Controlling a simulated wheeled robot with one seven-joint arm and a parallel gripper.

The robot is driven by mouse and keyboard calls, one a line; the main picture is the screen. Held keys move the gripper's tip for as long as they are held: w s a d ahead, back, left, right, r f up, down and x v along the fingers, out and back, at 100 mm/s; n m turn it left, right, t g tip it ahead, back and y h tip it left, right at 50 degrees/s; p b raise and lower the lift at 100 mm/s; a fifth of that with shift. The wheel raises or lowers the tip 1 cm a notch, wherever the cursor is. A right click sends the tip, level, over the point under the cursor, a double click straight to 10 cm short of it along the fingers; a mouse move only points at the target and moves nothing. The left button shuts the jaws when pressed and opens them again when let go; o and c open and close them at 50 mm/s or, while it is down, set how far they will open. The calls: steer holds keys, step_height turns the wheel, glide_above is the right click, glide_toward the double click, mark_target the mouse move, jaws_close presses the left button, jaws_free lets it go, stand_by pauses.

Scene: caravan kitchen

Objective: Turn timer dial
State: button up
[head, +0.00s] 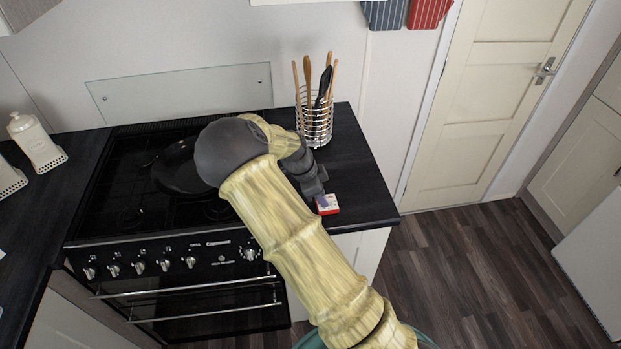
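The black cooker's front panel (220,243) carries a row of silver knobs, including one (138,267) near the middle of the row and one (250,254) set apart at the right end. I cannot tell which dial is the timer. My gripper (318,196) is above the dark worktop right of the cooker, beside or over a small red and white box (328,205). Its fingers are too small and dark to tell whether they are open, or whether they touch the box. My arm covers part of the hob and the worktop.
A black pan (180,172) sits on the hob. A wire utensil holder (315,122) with wooden tools stands on the right worktop (358,190). Cream canisters (36,143) stand at left. Oven handle bars (190,284) run below the knobs. Wooden floor (470,270) is clear at right.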

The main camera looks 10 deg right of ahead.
steer(key=b+v, duration=0.2)
steer(key=v, duration=1.4)
steer(key=shift+r, duration=0.35)
steer(key=shift+s, duration=0.1)
steer(key=s+d+f+n+y, duration=0.3)
steer(key=s+d+n, duration=0.2)
steer(key=s+d, duration=0.15)
steer(key=s+d+n+t+y, duration=0.1)
steer(key=s+d+n+t, duration=0.1)
steer(key=s+n, duration=1)
steer(key=s, duration=0.3)
steer(key=shift+f+n+t+y, duration=0.3)
steer(key=shift+f+n, duration=0.05)
steer(key=shift+n, duration=0.05)
